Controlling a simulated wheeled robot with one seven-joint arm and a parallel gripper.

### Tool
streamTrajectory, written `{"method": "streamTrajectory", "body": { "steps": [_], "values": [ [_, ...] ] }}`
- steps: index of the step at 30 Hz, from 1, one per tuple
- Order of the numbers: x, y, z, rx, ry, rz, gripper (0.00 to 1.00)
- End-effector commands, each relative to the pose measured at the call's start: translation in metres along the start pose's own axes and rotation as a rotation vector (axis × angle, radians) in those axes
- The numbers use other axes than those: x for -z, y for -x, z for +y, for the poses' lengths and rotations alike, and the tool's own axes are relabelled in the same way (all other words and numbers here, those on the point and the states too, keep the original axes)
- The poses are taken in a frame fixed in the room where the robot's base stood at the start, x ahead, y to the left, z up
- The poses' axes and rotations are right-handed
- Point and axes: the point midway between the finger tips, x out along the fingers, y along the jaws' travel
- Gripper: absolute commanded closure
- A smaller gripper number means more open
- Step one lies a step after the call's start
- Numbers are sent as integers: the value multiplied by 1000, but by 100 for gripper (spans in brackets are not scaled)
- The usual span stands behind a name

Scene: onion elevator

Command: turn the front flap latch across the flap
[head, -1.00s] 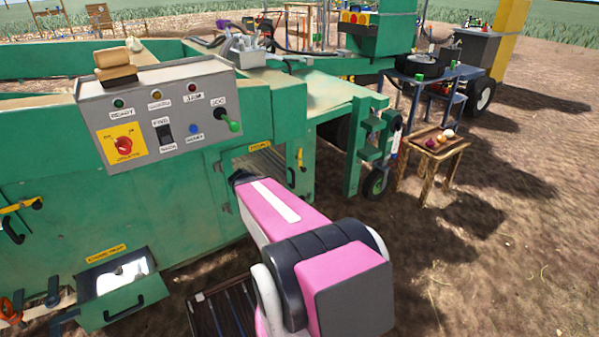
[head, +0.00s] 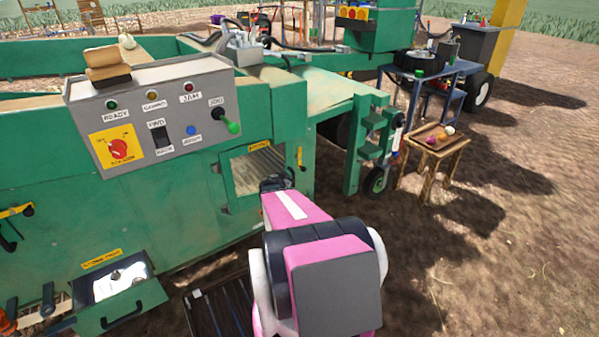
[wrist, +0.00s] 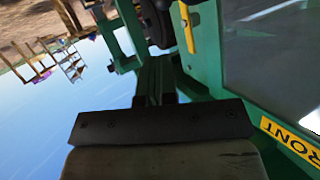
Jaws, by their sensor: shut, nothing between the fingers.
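The front flap (head: 255,172) is a framed clear panel in the green machine side, with a yellow label (head: 259,146) above it. The yellow latch (head: 300,157) stands upright beside the flap's right edge, not across it. My gripper (head: 277,182) is at the flap's lower right corner, below and left of the latch, partly hidden by my pink arm. In the wrist view the shut, empty fingers (wrist: 155,82) show, apart from the latch (wrist: 187,27) in the picture. The clear panel (wrist: 270,65) and the "FRONT" label (wrist: 290,142) are on the right there.
A grey control panel (head: 155,120) with knobs and a green-tipped lever juts out above left of the flap. An open drawer (head: 120,300) sticks out low on the left. A green post with a wheel (head: 376,181) and a wooden stool (head: 432,150) stand to the right. Bare ground lies right of my arm.

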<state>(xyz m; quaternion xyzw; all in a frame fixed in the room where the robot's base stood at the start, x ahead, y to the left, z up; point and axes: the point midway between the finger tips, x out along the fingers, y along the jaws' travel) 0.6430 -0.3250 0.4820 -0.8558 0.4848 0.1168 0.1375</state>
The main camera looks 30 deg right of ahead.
Motion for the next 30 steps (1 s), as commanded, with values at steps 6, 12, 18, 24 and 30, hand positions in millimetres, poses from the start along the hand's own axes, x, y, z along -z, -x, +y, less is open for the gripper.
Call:
{"method": "streamTrajectory", "body": {
  "steps": [6,12,18,24,30],
  "values": [
    [-4,-10,0,31,-33,17,100],
    [-3,-10,0,32,-36,18,100],
    [-3,-13,-1,32,-35,18,100],
    [-4,-37,-2,30,-36,18,100],
    [-3,-75,-4,30,-35,19,100]
  ]
}}
